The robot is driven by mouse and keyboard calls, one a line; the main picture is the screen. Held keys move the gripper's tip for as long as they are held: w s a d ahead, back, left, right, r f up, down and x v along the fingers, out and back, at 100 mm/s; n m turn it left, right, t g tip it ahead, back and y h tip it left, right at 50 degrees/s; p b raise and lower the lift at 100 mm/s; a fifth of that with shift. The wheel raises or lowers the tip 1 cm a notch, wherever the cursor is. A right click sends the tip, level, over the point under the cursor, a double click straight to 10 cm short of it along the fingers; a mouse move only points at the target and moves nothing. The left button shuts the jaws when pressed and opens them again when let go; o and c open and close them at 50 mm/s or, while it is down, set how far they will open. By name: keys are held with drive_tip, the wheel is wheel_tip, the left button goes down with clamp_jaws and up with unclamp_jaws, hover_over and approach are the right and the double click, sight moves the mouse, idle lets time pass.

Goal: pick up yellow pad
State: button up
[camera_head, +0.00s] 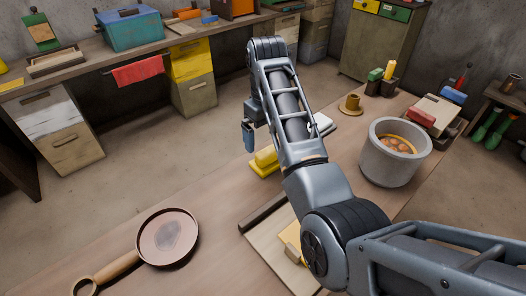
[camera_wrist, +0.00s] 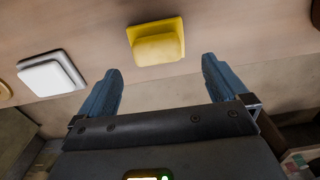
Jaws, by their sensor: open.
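The yellow pad (camera_wrist: 157,42) lies flat on the wooden table, with a raised block on a wider base. In the wrist view it sits ahead of my gripper (camera_wrist: 160,84), roughly between the lines of its two blue fingers. The fingers are wide apart with nothing between them. In the head view the yellow pad (camera_head: 265,161) is partly hidden behind my arm, and one blue finger of my gripper (camera_head: 249,136) shows above and left of it. The gripper is apart from the pad.
A white pad (camera_wrist: 52,74) lies left of the yellow one in the wrist view. A grey pot (camera_head: 392,153) stands right of my arm on the table (camera_head: 225,265). A round pan (camera_head: 167,238) lies at the left front. A cutting board (camera_head: 272,252) lies partly under my arm.

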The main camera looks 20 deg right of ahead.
sight(267, 151)
drive_tip(key=shift+d+f+p, duration=0.2)
drive_tip(key=shift+f+p, duration=0.25)
drive_tip(key=shift+f, duration=3.1)
drive_tip(key=c, duration=1)
